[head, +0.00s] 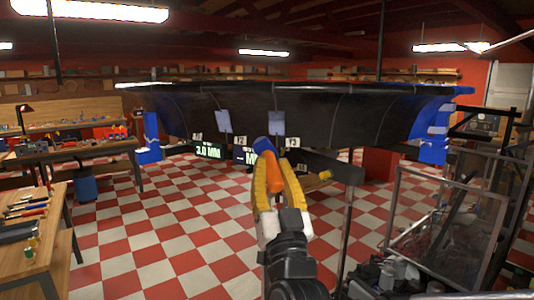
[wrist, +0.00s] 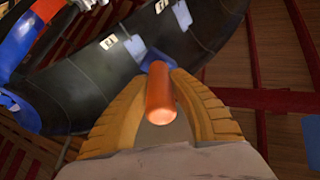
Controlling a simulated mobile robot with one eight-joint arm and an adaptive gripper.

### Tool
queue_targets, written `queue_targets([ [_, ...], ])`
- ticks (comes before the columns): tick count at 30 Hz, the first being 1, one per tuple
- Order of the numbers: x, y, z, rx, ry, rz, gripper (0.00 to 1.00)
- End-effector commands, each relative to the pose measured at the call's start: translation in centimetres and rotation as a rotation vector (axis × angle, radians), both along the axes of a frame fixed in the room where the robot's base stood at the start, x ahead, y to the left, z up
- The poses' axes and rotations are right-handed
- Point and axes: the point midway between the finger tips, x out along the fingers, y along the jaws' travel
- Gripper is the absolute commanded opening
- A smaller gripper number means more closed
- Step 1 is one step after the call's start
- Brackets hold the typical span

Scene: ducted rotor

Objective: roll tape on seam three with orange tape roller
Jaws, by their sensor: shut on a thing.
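My gripper (head: 277,182), with yellow fingers, is shut on the orange tape roller (head: 273,170). The roller's blue end points up and away toward the duct. In the wrist view the orange handle (wrist: 160,98) stands between the fingers (wrist: 160,90). A long black duct (head: 320,112) with blue ends hangs ahead, crossed by thin seam lines. Two pale panels (head: 223,122) show on its face, and small white labels sit along its lower edge, one (head: 292,142) seemingly reading 3. I cannot tell whether the roller touches the duct; the tape is not clear.
A lit "3.0 MM" display (head: 209,151) sits under the duct. A wooden bench with tools (head: 30,225) stands at the left. A framed mesh panel (head: 440,215) and clutter fill the right. The checkered floor (head: 170,245) is open between them.

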Motion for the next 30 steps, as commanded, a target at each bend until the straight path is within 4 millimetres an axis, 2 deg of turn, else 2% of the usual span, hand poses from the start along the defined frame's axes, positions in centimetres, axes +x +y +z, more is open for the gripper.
queue_targets([
  [6, 0.5, -0.1, 2.6, -0.007, 0.057, -0.009, 0.00],
  [10, 0.7, -0.1, 3.4, -0.012, 0.096, -0.012, 0.00],
  [19, 1.5, -0.2, 3.4, -0.019, 0.133, -0.015, 0.00],
  [30, 5.3, -0.8, 3.8, -0.019, 0.134, -0.014, 0.00],
])
